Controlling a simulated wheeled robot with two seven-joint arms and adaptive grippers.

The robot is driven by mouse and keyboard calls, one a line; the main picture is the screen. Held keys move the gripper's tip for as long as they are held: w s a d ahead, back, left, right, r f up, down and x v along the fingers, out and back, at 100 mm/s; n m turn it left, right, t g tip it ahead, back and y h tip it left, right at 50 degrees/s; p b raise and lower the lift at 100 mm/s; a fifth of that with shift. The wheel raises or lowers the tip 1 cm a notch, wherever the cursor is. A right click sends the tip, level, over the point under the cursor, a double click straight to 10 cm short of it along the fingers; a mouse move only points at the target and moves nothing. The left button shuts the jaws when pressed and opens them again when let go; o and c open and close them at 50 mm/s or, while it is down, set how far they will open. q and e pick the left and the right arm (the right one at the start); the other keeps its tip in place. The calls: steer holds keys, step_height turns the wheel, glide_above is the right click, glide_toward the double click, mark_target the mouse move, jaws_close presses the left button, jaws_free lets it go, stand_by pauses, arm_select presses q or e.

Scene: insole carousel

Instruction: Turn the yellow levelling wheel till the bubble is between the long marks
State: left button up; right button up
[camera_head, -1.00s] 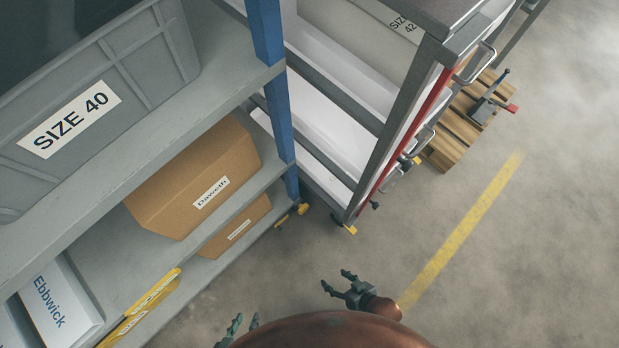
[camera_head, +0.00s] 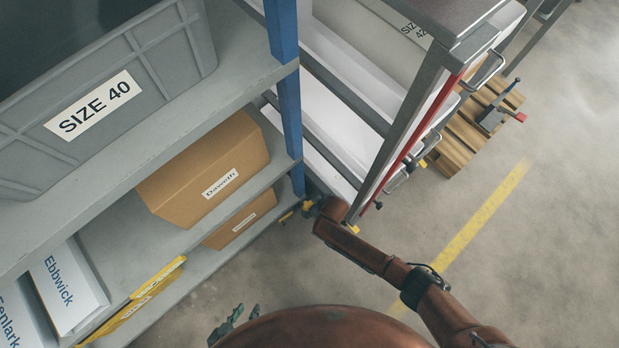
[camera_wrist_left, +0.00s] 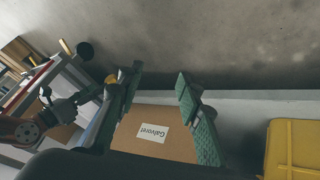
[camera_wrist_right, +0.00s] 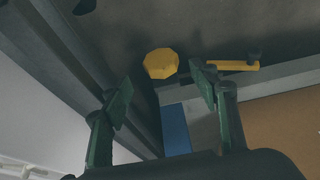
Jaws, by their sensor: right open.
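The yellow levelling wheel (camera_wrist_right: 160,63) shows in the right wrist view as a faceted knob low by the floor. My right gripper (camera_wrist_right: 163,92) is open, with its fingertips on either side of the wheel in that picture; I see no contact. In the head view my right arm reaches to the foot of the blue shelf post, and its gripper (camera_head: 311,207) is small and partly hidden there. My left gripper (camera_head: 233,325) is low in the head view; the left wrist view shows its fingers (camera_wrist_left: 158,84) apart and empty. The bubble and its marks cannot be made out.
A yellow bar (camera_wrist_right: 232,65) with a dark knob lies right of the wheel. The shelf rack (camera_head: 225,205) holds a Daweth carton (camera_head: 205,170). A grey drawer frame (camera_head: 408,125) stands close to my right arm. A pallet (camera_head: 462,135) is beyond; floor is clear at right.

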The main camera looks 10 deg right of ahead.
mark_target(309, 206)
arm_select(q)
step_height(309, 206, down, 6)
steer(key=s+a+t+b, duration=0.1)
steer(key=t+b, duration=0.1)
steer(key=b, duration=0.2)
steer(key=shift+a+m+t, duration=0.25)
steer(key=shift+m+t, duration=0.15)
arm_select(e)
steer(key=shift+x, duration=3.4)
steer(key=c, duration=1.1)
steer(key=shift+d, duration=0.1)
steer(key=shift+c, duration=0.2)
